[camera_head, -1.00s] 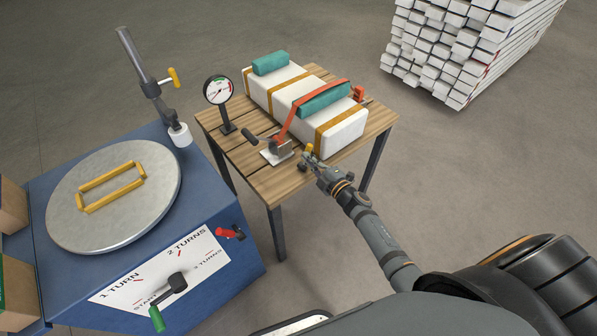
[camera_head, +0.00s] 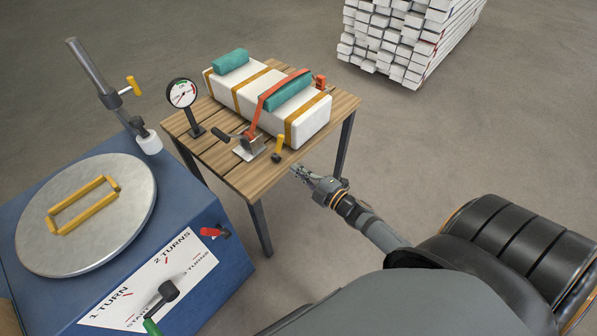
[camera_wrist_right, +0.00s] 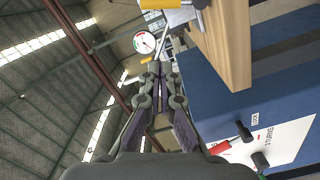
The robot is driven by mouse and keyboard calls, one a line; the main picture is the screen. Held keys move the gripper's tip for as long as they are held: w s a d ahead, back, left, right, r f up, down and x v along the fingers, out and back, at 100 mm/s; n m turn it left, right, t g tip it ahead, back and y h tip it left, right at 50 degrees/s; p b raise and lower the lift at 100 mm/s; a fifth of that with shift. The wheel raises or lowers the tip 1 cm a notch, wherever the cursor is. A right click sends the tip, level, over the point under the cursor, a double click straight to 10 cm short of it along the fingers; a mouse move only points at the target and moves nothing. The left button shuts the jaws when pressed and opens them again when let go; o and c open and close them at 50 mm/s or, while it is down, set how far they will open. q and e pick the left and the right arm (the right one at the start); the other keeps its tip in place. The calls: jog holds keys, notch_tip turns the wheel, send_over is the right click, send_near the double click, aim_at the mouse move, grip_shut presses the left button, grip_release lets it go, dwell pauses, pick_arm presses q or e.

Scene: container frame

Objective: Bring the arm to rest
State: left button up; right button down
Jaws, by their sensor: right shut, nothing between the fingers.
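My right gripper (camera_head: 301,171) is shut and empty, just off the near right edge of the wooden table (camera_head: 262,180) in the head view. Its arm reaches in from the lower right. In the right wrist view the fingers (camera_wrist_right: 160,78) are together with nothing between them. The small yellow-handled lever (camera_head: 280,143) stands on the table's near edge, apart from the gripper. My left gripper is not in view.
The table bears a white strapped block (camera_head: 310,122), a red-strap winch (camera_head: 249,148) and a dial gauge (camera_head: 182,94). A blue cabinet (camera_head: 200,225) with a round lid (camera_head: 125,205) and cranks stands left. Stacked white bars (camera_head: 405,40) are behind. Floor right of the table is clear.

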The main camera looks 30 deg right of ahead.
dwell(0.4)
jog(key=s+d+f+m+g+h+p, duration=0.1)
jog(key=s+d+f+m+g+h, duration=0.15)
jog(key=s+f, duration=0.4)
jog(key=s+d+f+m+g+h+p, duration=0.2)
jog(key=s+f+m+g, duration=0.15)
jog(key=f, duration=0.65)
jog(key=s+d+f+m+g+h+p, duration=0.1)
jog(key=s+d+f+m+g+h, duration=0.2)
jog(key=f, duration=0.6)
jog(key=s+a+f+m+g, duration=0.2)
jog(key=s+f, duration=0.1)
jog(key=s, duration=0.5)
jog(key=s+a+f+m+g+y+p, duration=0.1)
jog(key=s+f+m+g, duration=0.1)
jog(key=s, duration=0.7)
jog(key=s+a+f+m+g+p, duration=0.1)
jog(key=s+a+f+m+g, duration=0.1)
jog(key=s+f, duration=0.4)
jog(key=s+m, duration=0.1)
jog(key=s, duration=0.2)
jog(key=shift+a+g, duration=0.3)
jog(key=shift+g, duration=0.1)
